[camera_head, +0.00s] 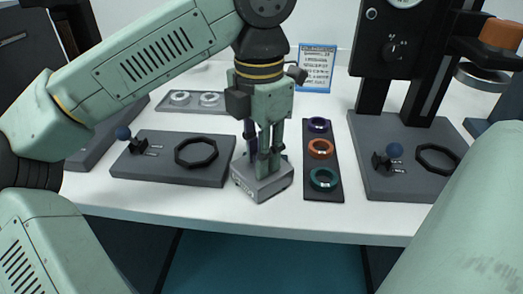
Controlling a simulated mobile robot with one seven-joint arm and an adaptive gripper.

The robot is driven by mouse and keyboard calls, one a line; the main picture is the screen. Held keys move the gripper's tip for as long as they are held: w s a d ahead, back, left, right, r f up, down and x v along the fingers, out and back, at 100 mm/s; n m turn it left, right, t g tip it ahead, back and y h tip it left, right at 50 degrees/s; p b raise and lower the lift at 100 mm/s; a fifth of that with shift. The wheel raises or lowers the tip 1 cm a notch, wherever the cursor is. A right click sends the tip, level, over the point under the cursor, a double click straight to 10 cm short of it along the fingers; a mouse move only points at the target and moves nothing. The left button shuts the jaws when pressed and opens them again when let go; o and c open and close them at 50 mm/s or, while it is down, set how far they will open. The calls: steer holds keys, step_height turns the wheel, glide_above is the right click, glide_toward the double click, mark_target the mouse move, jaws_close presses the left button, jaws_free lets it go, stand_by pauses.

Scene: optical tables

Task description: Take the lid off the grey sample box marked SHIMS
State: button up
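A small grey box (262,186) stands near the front edge of the white table, turned at an angle. Its front left side bears small lettering that I cannot read here. My gripper (263,155) points down at the top of this box, with its fingertips at or just above the top. The fingers hide most of the box top, so I cannot tell whether they grip a lid or handle, or whether the lid is seated.
Left of the box is a grey plate with a black ring (196,153) and a blue-knobbed part (123,133). To its right is a black strip (323,187) with coloured rings. A gauge stand (398,40) and sign (317,68) stand behind. Bare tabletop (130,201) shows in front.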

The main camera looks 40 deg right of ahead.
steer(key=shift+f, duration=0.15)
jaws_close()
